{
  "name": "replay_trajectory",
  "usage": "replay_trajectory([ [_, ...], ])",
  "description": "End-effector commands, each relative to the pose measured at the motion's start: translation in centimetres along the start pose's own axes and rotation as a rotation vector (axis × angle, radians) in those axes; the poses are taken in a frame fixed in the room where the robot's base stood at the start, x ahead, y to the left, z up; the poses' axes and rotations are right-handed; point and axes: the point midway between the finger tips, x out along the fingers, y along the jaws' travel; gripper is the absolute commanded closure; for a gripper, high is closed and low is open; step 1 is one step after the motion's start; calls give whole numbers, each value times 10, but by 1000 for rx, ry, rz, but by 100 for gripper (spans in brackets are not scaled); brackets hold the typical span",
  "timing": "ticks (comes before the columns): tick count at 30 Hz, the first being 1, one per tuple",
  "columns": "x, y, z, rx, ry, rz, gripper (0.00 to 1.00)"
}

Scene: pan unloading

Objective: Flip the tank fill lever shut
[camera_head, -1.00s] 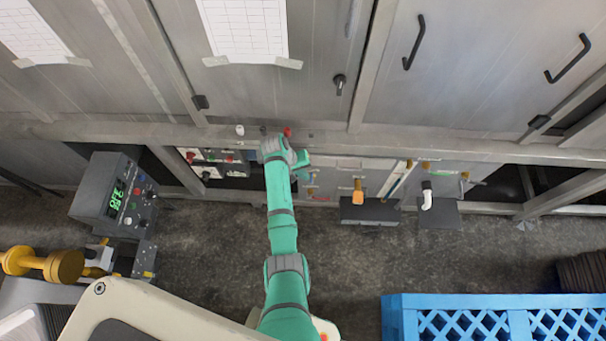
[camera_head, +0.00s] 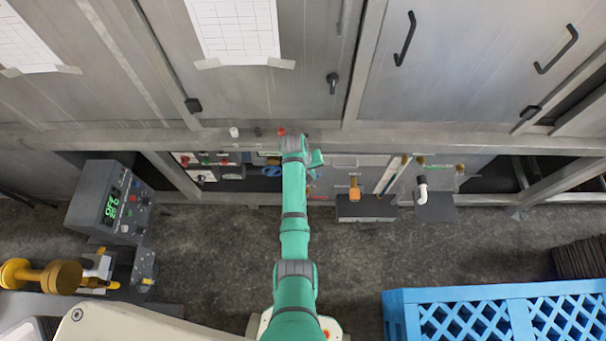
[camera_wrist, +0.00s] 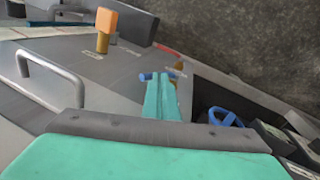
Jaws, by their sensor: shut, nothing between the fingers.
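My gripper (camera_wrist: 162,98) is shut and empty, its two green fingers together in the wrist view. A small blue lever (camera_wrist: 146,76) with a brass fitting (camera_wrist: 179,66) shows just beyond the fingertips, partly hidden by them. I cannot tell whether they touch. An orange block-shaped handle (camera_wrist: 106,20) on a brass stem stands further to the left on the grey panel. It also shows in the head view (camera_head: 355,188), right of my gripper (camera_head: 316,160). The labels are too small to read, so I cannot tell which handle is marked tank fill.
A blue handwheel (camera_wrist: 225,118) sits in the dark recess right of the fingers. A metal bar handle (camera_wrist: 50,82) stands out from the panel at left. A white pipe elbow (camera_head: 422,190) lies further right. A blue crate (camera_head: 395,318) and a control box (camera_head: 105,200) flank the open floor.

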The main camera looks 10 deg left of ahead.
Motion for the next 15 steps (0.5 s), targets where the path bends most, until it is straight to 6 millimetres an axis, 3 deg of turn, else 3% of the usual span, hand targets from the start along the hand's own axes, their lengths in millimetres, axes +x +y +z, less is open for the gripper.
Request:
replay_trajectory([
  [15, 16, 27, 7, 1, 0, 0, 100],
])
